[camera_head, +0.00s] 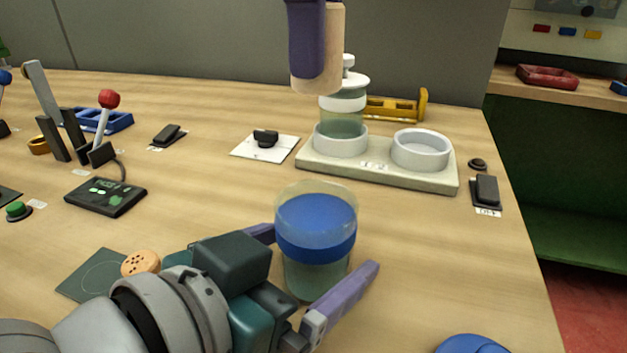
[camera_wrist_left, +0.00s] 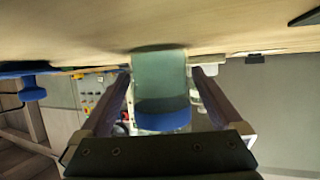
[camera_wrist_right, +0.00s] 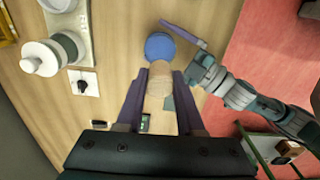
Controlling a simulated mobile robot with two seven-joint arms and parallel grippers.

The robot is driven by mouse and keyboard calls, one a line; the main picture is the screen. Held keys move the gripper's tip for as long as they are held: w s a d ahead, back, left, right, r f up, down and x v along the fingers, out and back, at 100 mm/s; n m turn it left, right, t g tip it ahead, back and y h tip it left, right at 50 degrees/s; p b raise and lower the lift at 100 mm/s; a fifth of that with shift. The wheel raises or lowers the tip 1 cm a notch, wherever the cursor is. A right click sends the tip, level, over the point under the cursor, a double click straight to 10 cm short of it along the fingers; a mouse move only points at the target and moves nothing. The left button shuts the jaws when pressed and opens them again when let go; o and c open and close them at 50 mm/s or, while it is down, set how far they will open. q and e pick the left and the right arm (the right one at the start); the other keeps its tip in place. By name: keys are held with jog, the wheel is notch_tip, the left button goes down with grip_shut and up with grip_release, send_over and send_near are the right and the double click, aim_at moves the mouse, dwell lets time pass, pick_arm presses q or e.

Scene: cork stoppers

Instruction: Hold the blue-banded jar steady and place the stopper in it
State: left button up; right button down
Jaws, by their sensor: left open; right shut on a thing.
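The blue-banded jar (camera_head: 314,272), clear with a wide blue band, stands upright on the table. My left gripper (camera_head: 316,253) is open, with one finger on each side of the jar; gaps show beside the jar (camera_wrist_left: 160,82) in the left wrist view. My right gripper (camera_head: 308,45) is shut on a pale cork stopper (camera_head: 326,72), held upright well above the table and apart from the jar. The stopper (camera_wrist_right: 158,86) also shows between the fingers in the right wrist view, with the blue of the jar (camera_wrist_right: 160,46) beyond it.
A pale stand (camera_head: 380,175) behind the jar has two white rings, one bearing a white-lidded jar (camera_head: 343,120). A small tan disc with holes (camera_head: 141,262) lies beside my left arm. A blue round thing (camera_head: 470,344) is at the front right. Switches and a lever (camera_head: 105,120) stand left.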

aim_at(316, 195)
pick_arm(q)
grip_shut()
pick_arm(e)
jog(key=shift+f, duration=6.4)
jog(key=c, duration=0.5)
grip_release()
jog(key=shift+c, duration=0.2)
jog(key=shift+o, duration=0.5)
jog(key=shift+r, duration=0.2)
notch_tip(316, 195, up, 12)
jog(key=shift+f, duration=0.15)
